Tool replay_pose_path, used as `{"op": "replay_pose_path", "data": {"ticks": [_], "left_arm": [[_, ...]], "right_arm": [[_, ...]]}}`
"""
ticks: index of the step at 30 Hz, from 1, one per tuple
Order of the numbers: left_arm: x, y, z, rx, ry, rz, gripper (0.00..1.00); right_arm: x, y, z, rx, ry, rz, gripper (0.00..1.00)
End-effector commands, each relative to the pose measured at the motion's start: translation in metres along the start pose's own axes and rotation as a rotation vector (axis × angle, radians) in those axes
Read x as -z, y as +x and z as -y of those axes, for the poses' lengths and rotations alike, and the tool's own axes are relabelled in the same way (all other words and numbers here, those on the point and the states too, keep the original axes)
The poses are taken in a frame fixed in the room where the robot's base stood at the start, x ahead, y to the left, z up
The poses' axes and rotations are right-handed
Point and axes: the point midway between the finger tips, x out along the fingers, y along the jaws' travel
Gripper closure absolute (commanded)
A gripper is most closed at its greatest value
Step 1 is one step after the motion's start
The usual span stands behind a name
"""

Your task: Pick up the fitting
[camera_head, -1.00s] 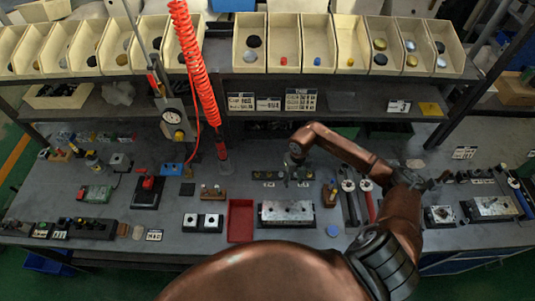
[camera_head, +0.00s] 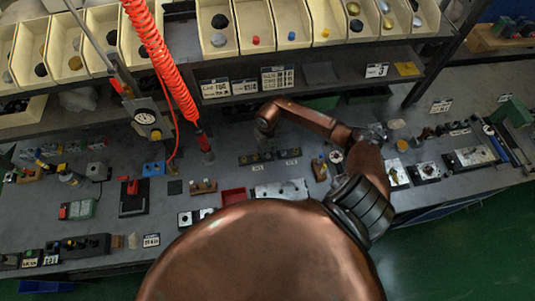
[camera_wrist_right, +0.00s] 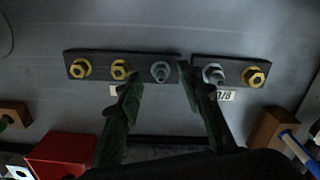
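Two dark strips carry nut-topped fittings on the bench. In the right wrist view, the left strip (camera_wrist_right: 101,66) has two brass fittings (camera_wrist_right: 121,69) and a grey fitting (camera_wrist_right: 160,72). The right strip (camera_wrist_right: 234,68) has another grey fitting (camera_wrist_right: 214,75) and a brass fitting (camera_wrist_right: 254,77). My right gripper (camera_wrist_right: 160,82) is open, its fingertips on either side of the left strip's grey fitting; I cannot tell whether they touch it. In the head view my right gripper (camera_head: 266,138) hangs by the strips, where the fittings are small. My left gripper is not in view.
A red tray (camera_head: 233,195) stands near the strips, partly hidden by my body. A wooden block with a blue-handled tool (camera_wrist_right: 270,135) is at the right of the wrist view. Shelf bins (camera_head: 300,30) line the back. A red coiled hose (camera_head: 160,60) hangs left of my arm.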

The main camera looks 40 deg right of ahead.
Motion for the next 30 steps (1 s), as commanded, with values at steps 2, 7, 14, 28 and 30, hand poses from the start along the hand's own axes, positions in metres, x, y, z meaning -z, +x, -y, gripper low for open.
{"op": "replay_pose_path", "data": {"ticks": [2, 7, 14, 28, 30], "left_arm": [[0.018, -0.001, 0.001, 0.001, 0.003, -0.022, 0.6], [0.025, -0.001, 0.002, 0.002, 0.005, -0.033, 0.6], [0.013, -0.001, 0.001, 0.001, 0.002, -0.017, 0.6], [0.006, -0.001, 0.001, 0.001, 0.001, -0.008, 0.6], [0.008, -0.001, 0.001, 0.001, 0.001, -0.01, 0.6]], "right_arm": [[0.001, 0.007, 0.0, -0.001, 0.001, -0.002, 0.66], [0.001, 0.009, 0.0, 0.0, -0.001, 0.0, 0.66], [0.001, 0.009, 0.0, 0.0, 0.0, 0.0, 0.75], [0.002, 0.01, 0.001, 0.0, 0.0, -0.002, 1.0], [0.002, 0.01, 0.0, 0.0, 0.0, -0.002, 1.0]]}}
